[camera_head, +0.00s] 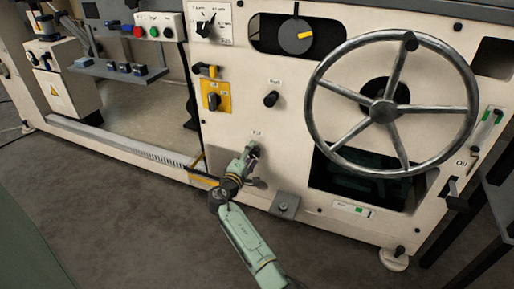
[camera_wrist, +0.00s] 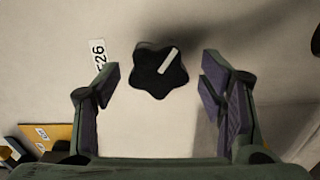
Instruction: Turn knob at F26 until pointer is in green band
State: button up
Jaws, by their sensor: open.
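The knob at F26 is a black star-shaped knob (camera_wrist: 158,76) with a white pointer line, seen near the top middle of the wrist view. The pointer slants toward the upper right there. Its white label F26 (camera_wrist: 98,56) is just left of it, turned sideways. My gripper (camera_wrist: 160,85) is open, with one finger on each side of the knob and visible gaps to it. In the head view my gripper (camera_head: 251,150) is at the lower panel, where it largely hides the knob. No green band can be made out around the knob.
A large handwheel (camera_head: 384,111) stands out from the panel to the right. A black knob (camera_head: 271,99) sits above my gripper, and a yellow switch plate (camera_head: 215,97) is upper left. A grey bracket (camera_head: 285,204) juts out at lower right. The floor in front is clear.

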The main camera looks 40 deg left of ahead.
jog(key=shift+w+a, duration=0.1)
jog(key=shift+w, duration=0.2)
jog(key=shift+s, duration=0.1)
jog(key=shift+c, duration=0.5)
jog(key=c, duration=1.1)
